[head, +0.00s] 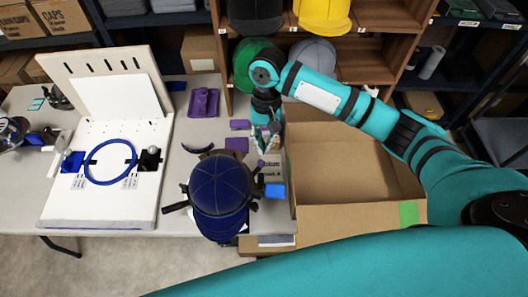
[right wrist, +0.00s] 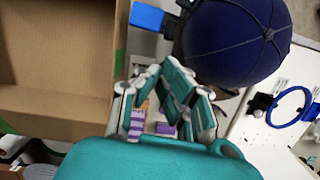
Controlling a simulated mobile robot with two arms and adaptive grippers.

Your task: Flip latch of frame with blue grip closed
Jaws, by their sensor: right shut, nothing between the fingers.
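A dark blue cap (head: 218,185) sits on a dark frame on the table, its brim toward the front edge. A bright blue grip (head: 275,190) sticks out at the frame's right side; it also shows in the right wrist view (right wrist: 147,17). A dark lever-like part (head: 176,208) juts out at the frame's left; I cannot tell whether it is the latch, or the latch's state. My right gripper (head: 266,143) is just behind and right of the cap, above the table, shut and empty. In the right wrist view its fingers (right wrist: 166,88) are close to the cap. My left gripper is not in view.
An open cardboard box (head: 350,213) stands right of the cap. A white board with a blue hoop (head: 110,162) and blue block (head: 72,161) stands at the left. Purple pieces (head: 204,101) lie behind. Shelves with caps rise at the back.

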